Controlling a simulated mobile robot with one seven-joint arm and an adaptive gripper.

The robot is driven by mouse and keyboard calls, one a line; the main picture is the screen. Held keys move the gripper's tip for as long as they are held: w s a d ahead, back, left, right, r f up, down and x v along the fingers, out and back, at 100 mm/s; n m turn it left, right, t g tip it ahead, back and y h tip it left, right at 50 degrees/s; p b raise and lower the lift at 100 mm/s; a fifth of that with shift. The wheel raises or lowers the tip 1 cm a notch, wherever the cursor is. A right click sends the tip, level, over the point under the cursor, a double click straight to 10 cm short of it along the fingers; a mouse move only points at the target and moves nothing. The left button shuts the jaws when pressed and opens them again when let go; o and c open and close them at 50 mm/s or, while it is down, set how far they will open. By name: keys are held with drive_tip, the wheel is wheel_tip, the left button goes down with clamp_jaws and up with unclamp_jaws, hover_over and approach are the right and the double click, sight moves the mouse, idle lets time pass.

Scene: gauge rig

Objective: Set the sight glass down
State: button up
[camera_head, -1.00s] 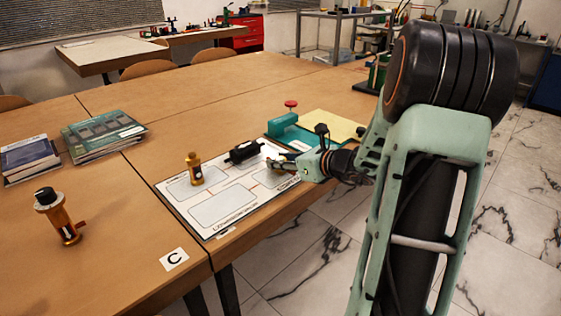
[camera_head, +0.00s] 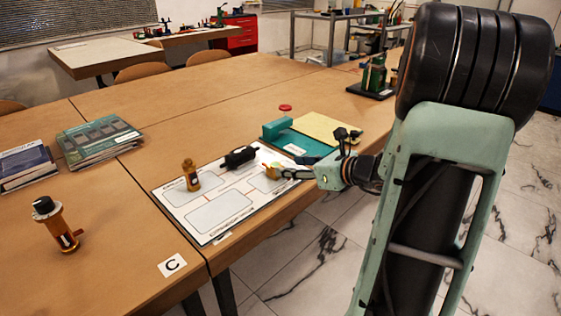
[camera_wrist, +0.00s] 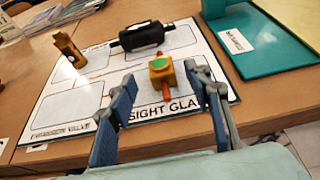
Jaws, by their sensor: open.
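The sight glass (camera_wrist: 162,75), a small golden block with a green round window and orange stubs, rests on the marked mat (camera_wrist: 65,112), in the area lettered "SIGHT GLA...". It also shows in the head view (camera_head: 271,171), partly hidden by my gripper. My gripper (camera_wrist: 166,88) is open. Its blue-padded fingers stand on either side and in front of the sight glass, apart from it. In the head view my gripper (camera_head: 287,172) is low over the right edge of the mat (camera_head: 220,213).
A teal tray (camera_wrist: 262,45) lies to the right. A brass and black part (camera_head: 57,224) and books (camera_head: 100,142) are at left.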

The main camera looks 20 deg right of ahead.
drive_tip(key=shift+p+v, duration=0.35)
drive_tip(key=shift+v, duration=1.9)
